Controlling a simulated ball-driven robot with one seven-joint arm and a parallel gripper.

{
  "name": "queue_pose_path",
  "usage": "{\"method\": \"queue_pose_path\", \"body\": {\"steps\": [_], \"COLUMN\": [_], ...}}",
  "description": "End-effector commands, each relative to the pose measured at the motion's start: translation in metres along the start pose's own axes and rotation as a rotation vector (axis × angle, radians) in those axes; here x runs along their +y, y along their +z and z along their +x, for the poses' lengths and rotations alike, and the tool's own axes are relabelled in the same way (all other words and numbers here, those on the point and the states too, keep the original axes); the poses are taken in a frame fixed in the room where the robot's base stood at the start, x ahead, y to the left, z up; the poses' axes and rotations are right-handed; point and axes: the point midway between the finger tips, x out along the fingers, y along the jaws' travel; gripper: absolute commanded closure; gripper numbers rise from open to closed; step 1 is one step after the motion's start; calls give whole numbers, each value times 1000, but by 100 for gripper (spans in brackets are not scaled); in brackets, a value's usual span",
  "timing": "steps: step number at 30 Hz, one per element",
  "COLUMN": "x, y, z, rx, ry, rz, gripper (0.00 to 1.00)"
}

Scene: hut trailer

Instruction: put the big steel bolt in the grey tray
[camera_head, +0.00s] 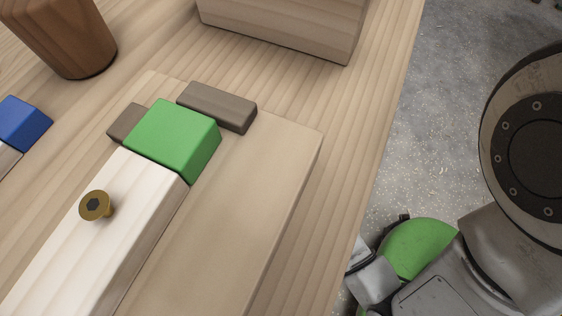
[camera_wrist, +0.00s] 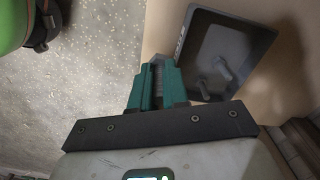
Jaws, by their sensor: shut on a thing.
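My gripper (camera_wrist: 158,82) shows in the wrist view with its teal fingers shut on a narrow grey metal piece (camera_wrist: 157,76). It looks like the big steel bolt, but the fingers hide most of it. The dark grey tray (camera_wrist: 262,42) lies just right of the fingers on a light wooden surface. The gripper's fingers are beside the tray's left edge in the picture. The tray and my gripper's fingers are not in the head view.
In the head view, a brass hex-socket screw (camera_head: 95,206) stands in a pale wooden beam (camera_head: 75,245). A green block (camera_head: 174,138), a blue block (camera_head: 22,122), a brown wooden cup (camera_head: 62,35) and a large wooden block (camera_head: 285,22) are around it. Grey floor (camera_head: 425,130) lies beyond the table edge.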

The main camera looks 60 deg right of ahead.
Motion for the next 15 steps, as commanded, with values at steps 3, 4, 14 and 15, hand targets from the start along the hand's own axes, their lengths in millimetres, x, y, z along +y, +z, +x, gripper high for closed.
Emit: {"method": "queue_pose_path", "body": {"steps": [3,4,14,15], "x": [-16,-19,-51,-53], "y": [-25,-31,-78,-81], "z": [18,21,67,72], "rx": [5,5,2,1], "ry": [-1,-1,1,1], "rz": [1,1,1,2], "gripper": [100,100,100,100]}}
